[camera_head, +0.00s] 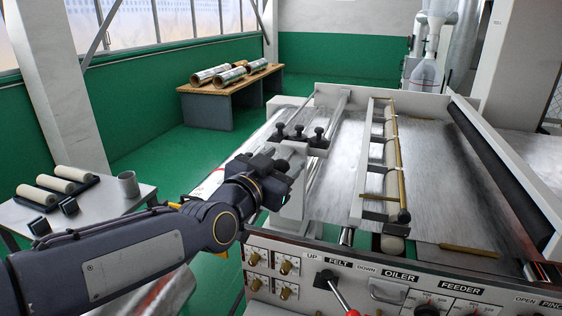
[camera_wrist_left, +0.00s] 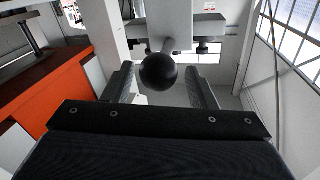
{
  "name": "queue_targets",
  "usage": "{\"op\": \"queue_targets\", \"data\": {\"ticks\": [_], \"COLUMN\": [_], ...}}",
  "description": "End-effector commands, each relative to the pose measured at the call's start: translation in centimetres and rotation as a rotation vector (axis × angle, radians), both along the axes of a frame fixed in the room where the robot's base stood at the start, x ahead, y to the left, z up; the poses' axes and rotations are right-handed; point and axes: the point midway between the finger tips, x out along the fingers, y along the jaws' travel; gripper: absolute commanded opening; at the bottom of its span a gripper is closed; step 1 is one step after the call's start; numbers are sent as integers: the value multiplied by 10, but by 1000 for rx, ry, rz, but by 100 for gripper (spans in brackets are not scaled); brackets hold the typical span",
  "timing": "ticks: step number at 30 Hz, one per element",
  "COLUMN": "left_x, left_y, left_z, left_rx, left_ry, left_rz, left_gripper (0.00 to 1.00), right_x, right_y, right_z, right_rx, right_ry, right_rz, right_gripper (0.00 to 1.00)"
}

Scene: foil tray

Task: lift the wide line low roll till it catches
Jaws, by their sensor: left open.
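The machine (camera_head: 325,240) has a front panel with FELT, OILER and FEEDER labels. Foil (camera_head: 435,150) lies across its bed. A pale roll (camera_head: 391,145) beside a brass bar runs along the bed; I cannot tell which roll is the wide line's low one. My left gripper (camera_head: 287,165) is at the machine's near left corner, by a white post. In the left wrist view a black ball knob (camera_wrist_left: 160,72) sits between the two open fingers, with space on both sides. My right gripper is not in view.
Several black knobs (camera_head: 300,133) stand on a bracket just beyond my left gripper. A red-tipped lever (camera_head: 340,292) sticks out of the front panel. A side table (camera_head: 95,205) with pale rolls and a cup is at the left. A bench (camera_head: 225,92) with foil rolls stands behind.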

Motion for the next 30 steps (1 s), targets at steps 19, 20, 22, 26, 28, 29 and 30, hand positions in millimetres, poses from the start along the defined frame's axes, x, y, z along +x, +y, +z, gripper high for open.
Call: {"op": "queue_targets", "data": {"ticks": [19,20,22,26,28,29,30], "left_x": [-67,-67,-67,-67,-67,-68,-70], "left_y": [38,38,38,38,40,43,49], "left_z": [1,1,0,0,-1,-3,-7], "left_rx": [-2,-2,-1,-1,-3,-6,-13], "left_ry": [-2,-2,-3,-3,4,15,40], "left_rz": [-1,-1,-1,-1,0,1,1], "left_gripper": [52,52,52,52,52,52,52], "right_x": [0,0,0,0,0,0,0], "right_y": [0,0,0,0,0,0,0], "right_z": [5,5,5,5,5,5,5], "right_rx": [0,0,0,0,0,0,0], "right_ry": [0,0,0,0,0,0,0], "right_rz": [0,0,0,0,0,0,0], "right_gripper": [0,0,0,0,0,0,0]}}
